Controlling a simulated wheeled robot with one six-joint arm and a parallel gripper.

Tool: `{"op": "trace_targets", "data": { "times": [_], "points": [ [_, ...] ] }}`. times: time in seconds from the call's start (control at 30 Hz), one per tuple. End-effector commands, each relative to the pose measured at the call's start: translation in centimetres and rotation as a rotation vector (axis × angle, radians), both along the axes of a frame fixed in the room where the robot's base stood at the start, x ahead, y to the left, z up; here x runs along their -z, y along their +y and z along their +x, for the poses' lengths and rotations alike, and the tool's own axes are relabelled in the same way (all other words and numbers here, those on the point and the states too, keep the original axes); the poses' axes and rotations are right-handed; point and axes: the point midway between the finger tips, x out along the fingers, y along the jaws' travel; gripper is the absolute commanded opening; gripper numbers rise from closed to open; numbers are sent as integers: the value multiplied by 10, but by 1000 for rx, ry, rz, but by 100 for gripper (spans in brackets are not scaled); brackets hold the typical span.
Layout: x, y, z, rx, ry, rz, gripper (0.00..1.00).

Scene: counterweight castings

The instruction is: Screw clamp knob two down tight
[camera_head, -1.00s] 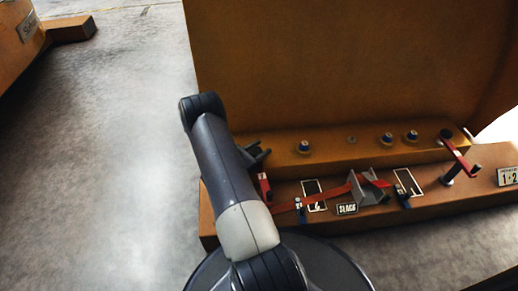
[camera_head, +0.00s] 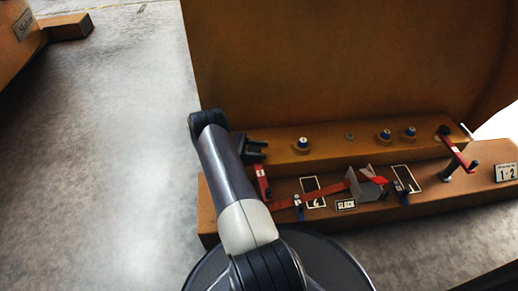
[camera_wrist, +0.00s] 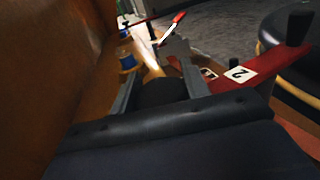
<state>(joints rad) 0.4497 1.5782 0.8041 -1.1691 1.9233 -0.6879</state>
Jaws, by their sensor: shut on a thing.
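Clamp two is a red arm (camera_wrist: 262,72) with a white label reading 2 in the wrist view. It also shows in the head view as a short red arm (camera_head: 262,182) at the left of the brown casting's ledge. My gripper (camera_wrist: 158,86) has its two grey fingers on either side of a dark, round knob (camera_wrist: 160,93), which is clamp knob two. The gripper is shut on it. In the head view my gripper (camera_head: 254,149) is above the ledge's left end and hides the knob. The knob's underside and thread are hidden.
Blue-topped studs (camera_head: 303,144) stand along the upper ledge. A red strap (camera_head: 325,199) runs through a grey bracket (camera_head: 366,186), beside a SLACK plate (camera_head: 345,205). Another red clamp (camera_head: 460,151) with a black knob stands at right. Open floor (camera_head: 100,190) lies left.

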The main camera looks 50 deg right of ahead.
Motion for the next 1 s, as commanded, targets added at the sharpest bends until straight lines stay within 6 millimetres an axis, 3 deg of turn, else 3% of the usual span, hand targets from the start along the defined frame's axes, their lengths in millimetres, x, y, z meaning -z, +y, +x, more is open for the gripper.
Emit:
{"op": "trace_targets", "data": {
  "times": [0.3,0.8,0.83,1.0],
  "points": [
    [-2,2,-2,106,-2,-2,21],
    [-2,2,-3,124,-1,-2,21],
    [-2,2,-3,124,0,-1,45],
    [-2,2,-3,122,-2,-1,59]
  ]
}}
